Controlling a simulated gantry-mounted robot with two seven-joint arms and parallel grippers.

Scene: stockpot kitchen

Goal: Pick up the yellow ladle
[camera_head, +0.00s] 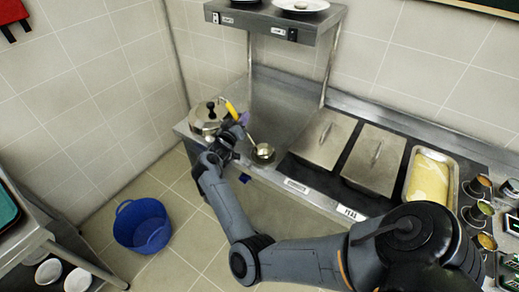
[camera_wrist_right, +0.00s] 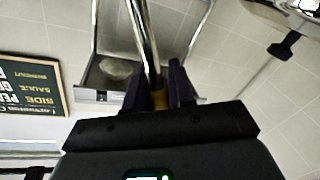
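The yellow ladle shows in the head view with its yellow handle (camera_head: 231,109) sticking up past my right gripper (camera_head: 240,122). Its thin metal shaft slants down to the right to a round metal bowl (camera_head: 263,152) near the counter's front edge. I cannot tell whether the bowl touches the counter. In the right wrist view the metal shaft (camera_wrist_right: 148,45) runs up from between the fingers of my right gripper (camera_wrist_right: 160,88), with a bit of yellow between them. The fingers look closed on the handle. My left gripper is not in view.
A lidded silver pot (camera_head: 207,118) stands just left of my right gripper. Lidded metal pans (camera_head: 323,138) and a yellow-filled tray (camera_head: 430,180) sit to the right. A shelf (camera_head: 270,18) overhangs the counter. A blue basket (camera_head: 142,225) stands on the floor.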

